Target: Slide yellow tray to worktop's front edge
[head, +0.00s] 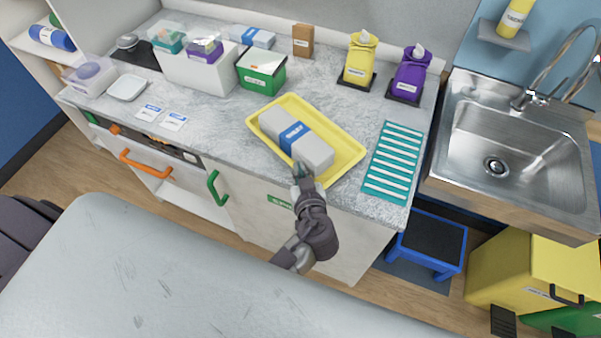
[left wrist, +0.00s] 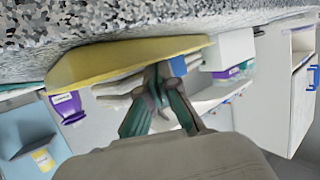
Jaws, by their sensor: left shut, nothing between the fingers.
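The yellow tray (head: 348,142) lies on the speckled grey worktop (head: 215,133), its near corner close to the front edge. A pale grey package with a blue band (head: 316,153) lies in it. My left gripper (head: 302,170) is at the tray's near side, by the package's near end, with its fingers shut and empty. In the left wrist view the shut fingers (left wrist: 160,80) appear in front of the tray's yellow wall (left wrist: 105,62); whether they touch it I cannot tell. My right gripper is not in view.
A teal striped mat (head: 395,160) lies right of the tray, before the sink (head: 515,150). A green box (head: 262,72) and yellow and purple dispensers (head: 360,58) stand behind. A green handle (head: 214,188) projects below the front edge. Bare worktop lies left of the tray.

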